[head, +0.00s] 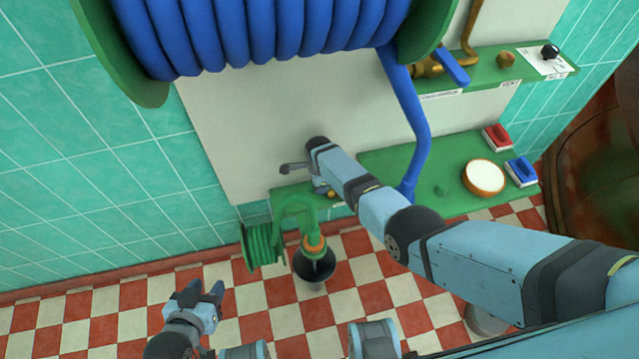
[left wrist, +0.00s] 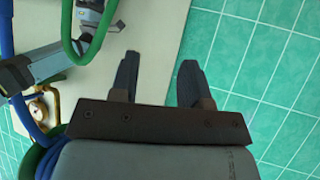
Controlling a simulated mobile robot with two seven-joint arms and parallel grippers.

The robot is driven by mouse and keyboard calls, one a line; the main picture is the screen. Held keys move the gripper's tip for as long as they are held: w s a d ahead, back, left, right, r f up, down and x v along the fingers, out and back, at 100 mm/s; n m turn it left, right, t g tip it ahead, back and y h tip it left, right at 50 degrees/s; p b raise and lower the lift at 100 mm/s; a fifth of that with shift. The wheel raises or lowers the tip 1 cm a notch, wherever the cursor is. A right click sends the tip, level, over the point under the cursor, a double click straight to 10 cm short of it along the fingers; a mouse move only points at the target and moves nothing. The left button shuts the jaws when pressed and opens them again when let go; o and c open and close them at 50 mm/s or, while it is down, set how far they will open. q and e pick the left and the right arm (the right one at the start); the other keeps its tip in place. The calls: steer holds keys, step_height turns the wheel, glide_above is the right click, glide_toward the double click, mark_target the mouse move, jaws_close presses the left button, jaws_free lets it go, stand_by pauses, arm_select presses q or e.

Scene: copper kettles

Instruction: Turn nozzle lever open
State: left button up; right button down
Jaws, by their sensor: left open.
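A green curved spout (head: 298,208) with an orange collar (head: 314,243) hangs over a dark bucket (head: 315,265) in the head view. I take it for the nozzle; I cannot make out its lever. My left gripper (head: 205,295) is at lower left, apart from the spout, over the checkered floor. In the left wrist view its two fingers (left wrist: 158,80) are spread with nothing between them. My right arm reaches in from the right, and its gripper (head: 296,168) is at the panel's lower edge, just above the spout. Its fingers are too small to judge.
A large blue hose reel (head: 260,35) hangs above, its blue hose (head: 414,120) running down to a green shelf (head: 450,165). A brass valve with a blue lever (head: 452,66) sits at upper right. Coiled green hose (head: 260,248) is left of the spout.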

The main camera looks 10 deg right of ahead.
arm_select(q)
steer(key=shift+f, duration=0.1)
arm_select(e)
steer(key=shift+w+d, duration=0.1)
steer(key=c, duration=0.8)
jaws_free()
steer(key=shift+c, duration=0.2)
steer(key=shift+r, duration=0.1)
steer(key=shift+r, duration=0.25)
arm_select(q)
steer(key=r+p, duration=0.2)
steer(key=p, duration=0.1)
steer(key=r+p, duration=0.1)
steer(key=shift+s+a+p, duration=0.25)
steer(key=shift+p, duration=0.15)
arm_select(e)
step_height(320, 180, up, 13)
arm_select(q)
steer(key=shift+d, duration=0.1)
